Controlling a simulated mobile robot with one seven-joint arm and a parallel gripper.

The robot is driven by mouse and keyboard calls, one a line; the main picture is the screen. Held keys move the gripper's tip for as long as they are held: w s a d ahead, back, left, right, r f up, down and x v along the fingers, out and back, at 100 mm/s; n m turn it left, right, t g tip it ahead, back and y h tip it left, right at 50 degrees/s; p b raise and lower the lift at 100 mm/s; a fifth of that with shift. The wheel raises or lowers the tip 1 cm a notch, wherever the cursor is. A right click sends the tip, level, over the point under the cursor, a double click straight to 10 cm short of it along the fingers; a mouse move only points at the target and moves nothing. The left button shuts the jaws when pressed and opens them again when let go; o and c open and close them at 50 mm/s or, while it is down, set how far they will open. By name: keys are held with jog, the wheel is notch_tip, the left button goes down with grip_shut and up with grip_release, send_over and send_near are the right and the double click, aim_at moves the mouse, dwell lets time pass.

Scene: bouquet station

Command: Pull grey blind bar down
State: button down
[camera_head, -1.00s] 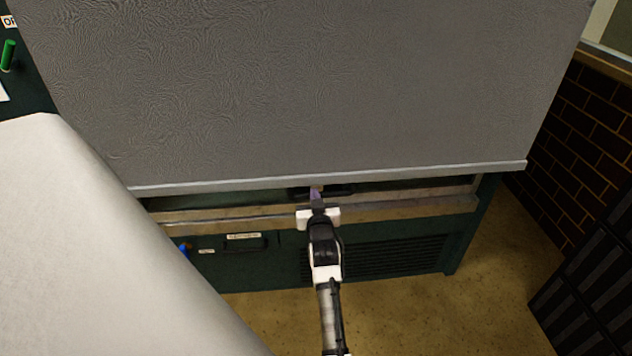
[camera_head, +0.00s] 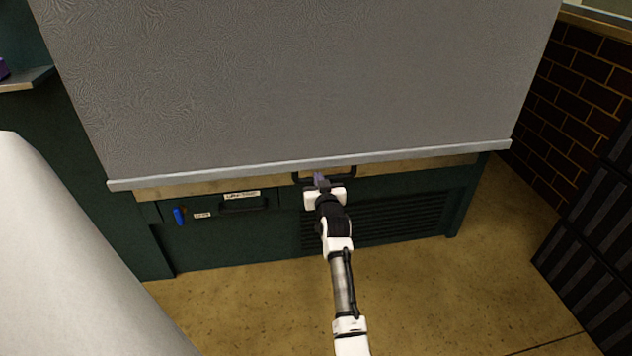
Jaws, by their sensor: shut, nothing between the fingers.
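The grey blind (camera_head: 300,80) hangs down over the front of the dark green station. Its light grey bar (camera_head: 230,171) runs across the blind's lower edge, just in front of the pale counter edge.
The green cabinet (camera_head: 215,245) below has a drawer handle, a blue item (camera_head: 179,216) and a vent grille. A dark ribbed crate-like object (camera_head: 590,240) stands at the right by a brick wall (camera_head: 580,100). A large white shape fills the lower left. The floor in front is clear.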

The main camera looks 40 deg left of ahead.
jog(key=shift+d+f+b, duration=0.1)
jog(key=shift+f+b, duration=0.2)
jog(key=shift+f, duration=0.4)
jog(key=shift+f, duration=0.15)
